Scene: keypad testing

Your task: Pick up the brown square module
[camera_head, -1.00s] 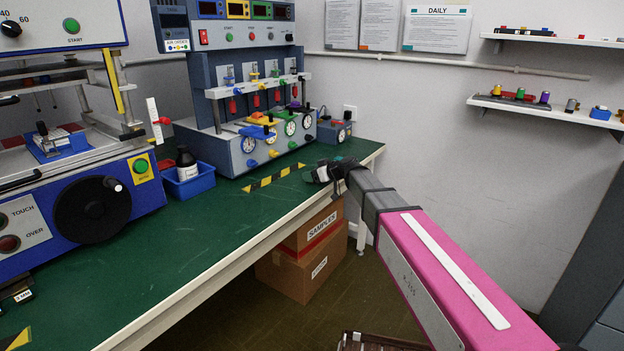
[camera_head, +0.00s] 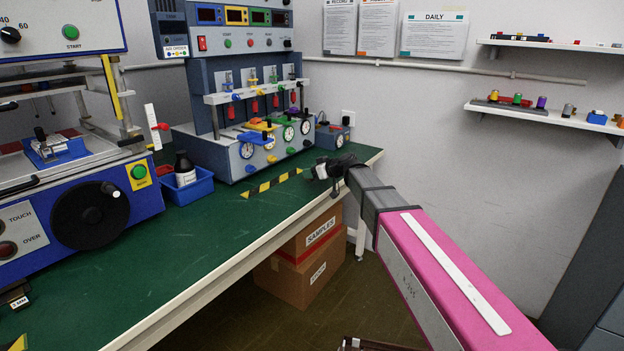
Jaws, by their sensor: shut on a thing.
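My gripper (camera_head: 332,172) is small and dark at the far end of my arm. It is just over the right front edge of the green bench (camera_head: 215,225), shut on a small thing. That thing is mostly hidden by the gripper, and its colour and shape cannot be made out. I cannot pick out a brown square module anywhere else on the bench. At this distance I cannot tell whether the gripper touches the bench top.
A blue test stand (camera_head: 250,110) with dials is behind and left of the gripper. A blue tray (camera_head: 184,190) holds a dark bottle. A larger machine (camera_head: 75,190) fills the left. Cardboard boxes (camera_head: 305,268) sit under the bench. The middle of the bench is clear.

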